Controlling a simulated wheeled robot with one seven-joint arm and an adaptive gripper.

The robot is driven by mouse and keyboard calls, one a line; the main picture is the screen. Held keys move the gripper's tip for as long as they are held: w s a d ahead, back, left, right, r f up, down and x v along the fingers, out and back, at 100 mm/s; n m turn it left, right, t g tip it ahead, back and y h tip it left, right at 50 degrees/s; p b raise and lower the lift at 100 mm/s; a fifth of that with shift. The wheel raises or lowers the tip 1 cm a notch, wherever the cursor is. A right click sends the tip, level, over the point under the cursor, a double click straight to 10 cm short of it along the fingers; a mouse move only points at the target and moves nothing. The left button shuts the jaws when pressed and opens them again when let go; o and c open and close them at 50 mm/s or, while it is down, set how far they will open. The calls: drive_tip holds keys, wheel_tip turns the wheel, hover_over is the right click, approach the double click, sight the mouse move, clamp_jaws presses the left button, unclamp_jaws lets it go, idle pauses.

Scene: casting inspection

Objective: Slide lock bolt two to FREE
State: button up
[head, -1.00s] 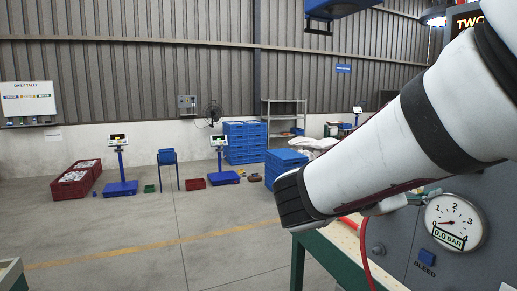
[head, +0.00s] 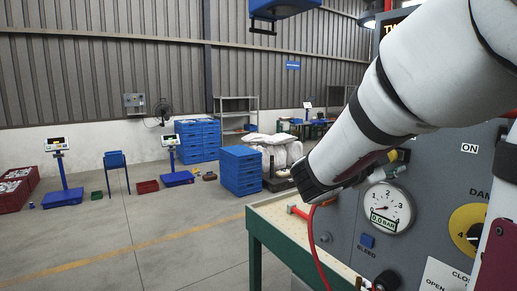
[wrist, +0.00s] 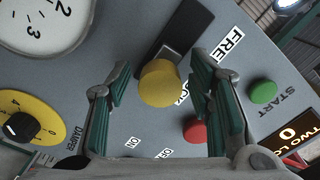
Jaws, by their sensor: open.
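In the wrist view a round yellow knob (wrist: 160,83) stands at the lower end of a dark slide bar (wrist: 185,30) on the grey panel. I take it for the lock bolt; no bolt number is readable. A FREE label (wrist: 229,46) lies right of the bar. A LOCK label (wrist: 185,92), partly hidden, lies beside the knob. My gripper (wrist: 160,66) is open, with one finger on each side of the knob. Whether the fingers touch it I cannot tell.
Around the knob are a green START button (wrist: 263,92), a red button (wrist: 195,130), a yellow damper dial (wrist: 30,118) and a pressure gauge (head: 386,208) reading 0.0 bar. A green-legged bench (head: 262,232) with a red hose (head: 318,250) stands left of the panel.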

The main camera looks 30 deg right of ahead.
clamp_jaws()
drive_tip(key=shift+w+a+b, duration=0.2)
drive_tip(key=shift+w+b, duration=0.3)
drive_tip(key=shift+w, duration=1.55)
unclamp_jaws()
drive_tip(key=s+a, duration=0.1)
drive_tip(key=a, duration=1.1)
